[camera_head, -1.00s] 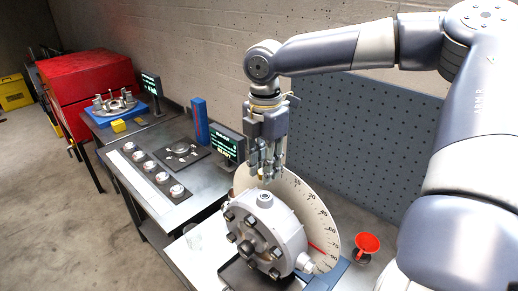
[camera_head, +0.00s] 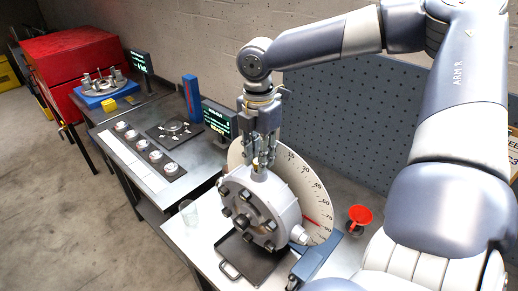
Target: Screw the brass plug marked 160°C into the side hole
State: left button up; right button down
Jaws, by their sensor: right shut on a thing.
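A grey round bolted housing (camera_head: 258,210) stands in front of a white graduated dial (camera_head: 318,190). A boss (camera_head: 259,174) on the top of its rim faces up. My right gripper (camera_head: 262,158) points down directly above this boss, shut on a small brass plug (camera_head: 257,162). The plug is mostly hidden by the fingers, and its marking cannot be read. Its lower end is at or just above the boss; I cannot tell whether it is in the hole. My left gripper is not in view.
A dark screen (camera_head: 219,118), a blue upright block (camera_head: 192,98) and a row of small round pots (camera_head: 142,145) are behind on the left.

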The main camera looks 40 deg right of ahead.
jog(key=shift+r+n+p, duration=0.25)
jog(key=shift+n+p, duration=0.45)
jog(key=shift+f+n+b, duration=0.25)
jog(key=shift+n+b, duration=0.05)
jog(key=shift+n, duration=0.3)
jog(key=n, duration=0.2)
jog(key=shift+n, duration=0.3)
jog(key=n, duration=1.1)
jog(key=shift+n, duration=1.1)
jog(key=shift+n, duration=1.1)
